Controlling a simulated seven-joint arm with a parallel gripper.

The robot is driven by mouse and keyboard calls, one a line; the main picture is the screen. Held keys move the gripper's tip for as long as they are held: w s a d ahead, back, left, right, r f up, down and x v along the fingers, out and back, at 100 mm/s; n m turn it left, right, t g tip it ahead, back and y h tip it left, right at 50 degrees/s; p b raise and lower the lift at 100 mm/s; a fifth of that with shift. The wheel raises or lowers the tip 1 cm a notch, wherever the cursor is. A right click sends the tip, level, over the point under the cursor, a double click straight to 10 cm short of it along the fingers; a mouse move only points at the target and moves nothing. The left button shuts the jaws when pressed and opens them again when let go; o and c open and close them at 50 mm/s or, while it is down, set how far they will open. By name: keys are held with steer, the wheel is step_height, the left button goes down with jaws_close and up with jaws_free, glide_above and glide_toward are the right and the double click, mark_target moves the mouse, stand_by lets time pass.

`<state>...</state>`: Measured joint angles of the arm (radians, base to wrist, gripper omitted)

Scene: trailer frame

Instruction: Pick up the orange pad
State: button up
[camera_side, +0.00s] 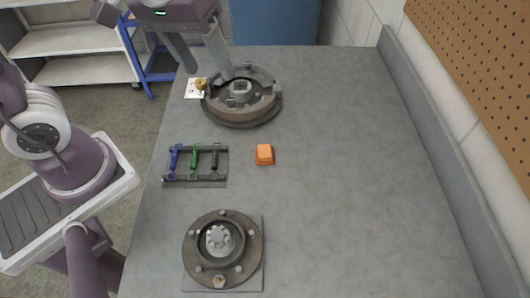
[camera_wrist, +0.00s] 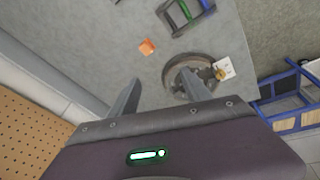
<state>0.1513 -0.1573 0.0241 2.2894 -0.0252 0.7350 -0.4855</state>
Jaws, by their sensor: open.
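The orange pad (camera_side: 264,154) is a small block lying on the grey table, right of the rack of coloured parts. It also shows in the wrist view (camera_wrist: 147,47), beyond my fingers. My gripper (camera_side: 208,74) is at the far end of the table, over the left side of the brake drum assembly (camera_side: 243,105). In the wrist view my two fingers (camera_wrist: 160,92) are spread apart with nothing between them. The pad lies apart from my gripper, nearer the side camera.
A dark rack (camera_side: 196,180) holds blue, green and black parts. A round hub on a plate (camera_side: 254,274) sits at the near end. A brass piece on a white card (camera_side: 196,93) lies beside the drum. The table's right side is clear, bounded by a raised edge (camera_side: 440,150).

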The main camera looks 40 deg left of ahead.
mark_target(265, 150)
steer(key=w+d+f+n+g, duration=0.1)
steer(key=w+d+f, duration=0.1)
steer(key=f, duration=0.3)
steer(key=w+d+f+n+g, duration=0.1)
steer(key=w+d+f+n, duration=0.1)
steer(key=f, duration=0.4)
steer(key=w+d+f+n+g, duration=0.1)
steer(key=w+d+f+n, duration=0.1)
steer(key=f, duration=0.4)
steer(key=shift+w+d+y, duration=0.3)
steer(key=shift+w, duration=0.45)
steer(key=f, duration=0.7)
steer(key=shift+a, duration=0.25)
jaws_close()
